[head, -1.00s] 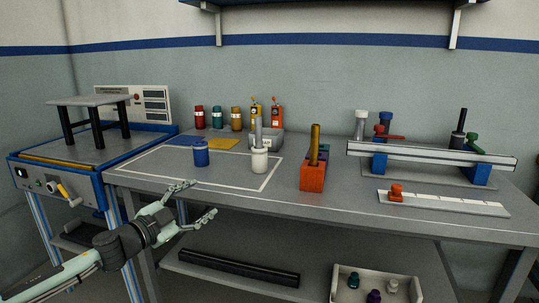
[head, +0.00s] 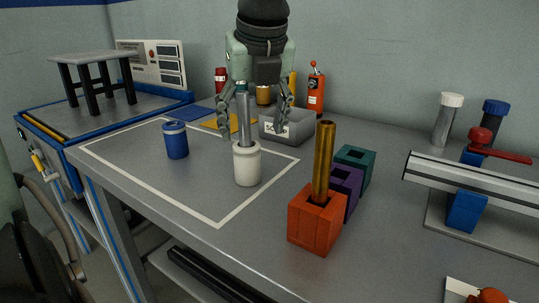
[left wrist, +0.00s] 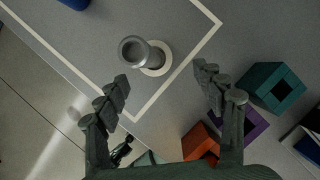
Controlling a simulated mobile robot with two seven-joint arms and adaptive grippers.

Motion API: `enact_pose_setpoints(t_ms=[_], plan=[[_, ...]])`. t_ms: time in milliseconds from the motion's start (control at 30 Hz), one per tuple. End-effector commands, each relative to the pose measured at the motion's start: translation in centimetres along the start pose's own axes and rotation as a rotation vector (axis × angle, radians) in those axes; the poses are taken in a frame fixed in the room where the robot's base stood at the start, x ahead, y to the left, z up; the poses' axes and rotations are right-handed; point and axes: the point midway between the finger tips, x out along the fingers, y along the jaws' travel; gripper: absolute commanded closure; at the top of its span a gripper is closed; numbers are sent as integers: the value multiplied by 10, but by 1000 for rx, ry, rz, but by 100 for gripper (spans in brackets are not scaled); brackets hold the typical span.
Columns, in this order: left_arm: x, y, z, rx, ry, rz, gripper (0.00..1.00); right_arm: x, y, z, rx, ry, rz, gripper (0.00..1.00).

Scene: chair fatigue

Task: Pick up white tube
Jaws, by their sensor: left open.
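A white cylindrical tube (head: 247,165) stands upright on the bench, with a grey metal rod (head: 243,118) sticking up from it. In the left wrist view the white tube (left wrist: 158,62) shows as a pale ring, and the grey rod (left wrist: 132,48) partly covers it. My left gripper (head: 254,132) points down above and behind the tube in the head view, its fingers spread. In the left wrist view its fingertips (left wrist: 161,76) are apart with nothing between them, and the tube lies just beyond them. My right gripper is not in view.
An orange block (head: 313,230) with a brass rod, a purple block (head: 345,190) and a teal block (head: 357,165) stand right of the tube. A blue container (head: 175,140) is to its left. A grey bin (head: 295,135) stands behind. Bare bench surrounds the tube.

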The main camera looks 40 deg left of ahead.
Motion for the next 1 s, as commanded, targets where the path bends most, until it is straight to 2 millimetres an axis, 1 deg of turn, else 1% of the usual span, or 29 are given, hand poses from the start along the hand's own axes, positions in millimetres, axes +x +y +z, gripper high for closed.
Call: enact_pose_setpoints(t_ms=[267,467,600,867,1000], plan=[[28,3,2,-2,-11,13,31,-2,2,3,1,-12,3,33],[57,6,3,-1,-7,13,31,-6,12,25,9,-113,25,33],[72,6,3,-2,-8,11,31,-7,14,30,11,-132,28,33],[75,5,3,-1,-10,9,31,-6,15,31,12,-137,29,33],[75,5,3,-1,-10,9,48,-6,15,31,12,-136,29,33]])
